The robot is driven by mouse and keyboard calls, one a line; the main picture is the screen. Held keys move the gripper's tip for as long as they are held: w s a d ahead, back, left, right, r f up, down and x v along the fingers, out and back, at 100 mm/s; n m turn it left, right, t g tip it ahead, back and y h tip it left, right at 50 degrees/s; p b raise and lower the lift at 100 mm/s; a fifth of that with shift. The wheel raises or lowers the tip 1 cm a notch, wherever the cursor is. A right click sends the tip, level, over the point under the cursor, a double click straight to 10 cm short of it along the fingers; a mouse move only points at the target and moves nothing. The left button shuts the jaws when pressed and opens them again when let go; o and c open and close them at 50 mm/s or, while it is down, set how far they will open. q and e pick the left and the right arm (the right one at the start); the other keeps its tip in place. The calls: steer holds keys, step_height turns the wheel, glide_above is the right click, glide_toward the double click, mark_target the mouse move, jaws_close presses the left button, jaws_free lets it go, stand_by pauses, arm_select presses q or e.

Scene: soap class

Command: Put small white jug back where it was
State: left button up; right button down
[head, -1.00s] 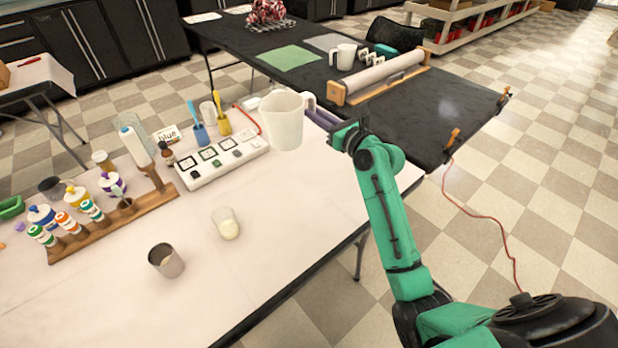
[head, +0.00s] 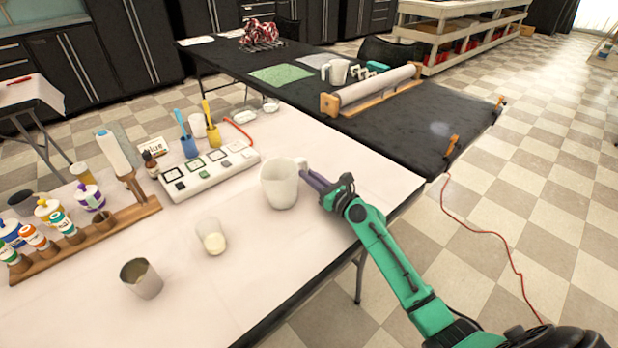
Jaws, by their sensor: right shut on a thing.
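A white jug (head: 281,186) is upright over the right part of the white table (head: 330,270). My right gripper (head: 309,179) comes from the right and is shut on the jug's handle. I cannot tell whether the jug's base touches the table or is slightly above it. A second white jug (head: 338,72) stands on the black table behind. My left gripper is not in view.
A clear cup with pale contents (head: 211,238) and a grey metal cup (head: 141,279) stand left of the held jug. A white tray with square pads (head: 209,171) lies behind them. The wooden bottle rack (head: 95,235) is at left. The black table (head: 400,125) holds a paper roll (head: 375,87).

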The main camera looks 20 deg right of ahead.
steer(key=c, duration=1.3)
jaws_free()
steer(key=shift+f, duration=0.15)
steer(key=o, duration=0.4)
steer(key=shift+r, duration=0.2)
steer(key=b+v, duration=0.1)
steer(key=v, duration=1)
steer(key=shift+s+d+f, duration=0.1)
steer(key=shift+s, duration=0.1)
steer(key=shift+s+d, duration=0.1)
steer(key=shift+s, duration=0.15)
